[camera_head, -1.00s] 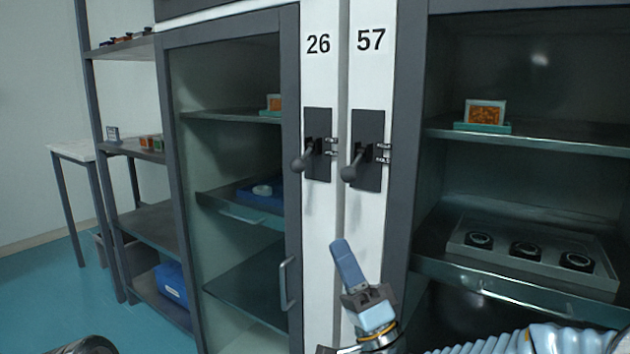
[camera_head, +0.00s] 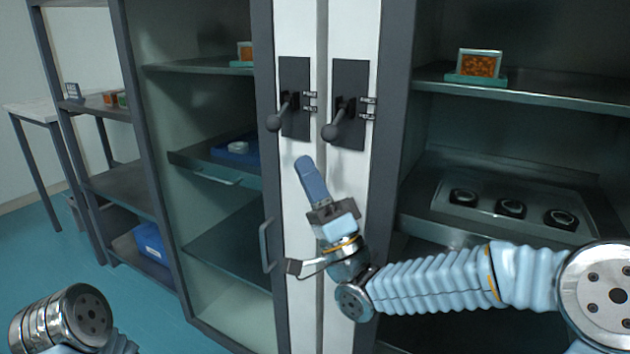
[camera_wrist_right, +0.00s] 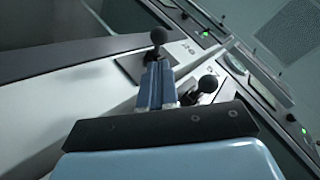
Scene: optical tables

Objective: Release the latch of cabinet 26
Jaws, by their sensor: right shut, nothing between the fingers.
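The latch of cabinet 26 is a dark lever with a ball knob (camera_head: 274,122) on a black plate (camera_head: 296,120), on the white post beside the left glass-fronted cabinet (camera_head: 215,190). A like latch (camera_head: 330,131) sits just right of it. My right gripper (camera_head: 305,163) is shut and empty, below the two latches and apart from them. In the right wrist view the shut fingers (camera_wrist_right: 158,68) point towards a ball knob (camera_wrist_right: 158,36), with a second knob (camera_wrist_right: 208,83) to the right. Contact cannot be told there. My left gripper is out of view.
The left cabinet's door handle (camera_head: 267,245) is to the left of my right wrist. An open-looking cabinet at right holds an orange-faced box (camera_head: 479,64) and a clear tray (camera_head: 510,190) with round black parts. A shelf rack (camera_head: 125,185) stands at the left.

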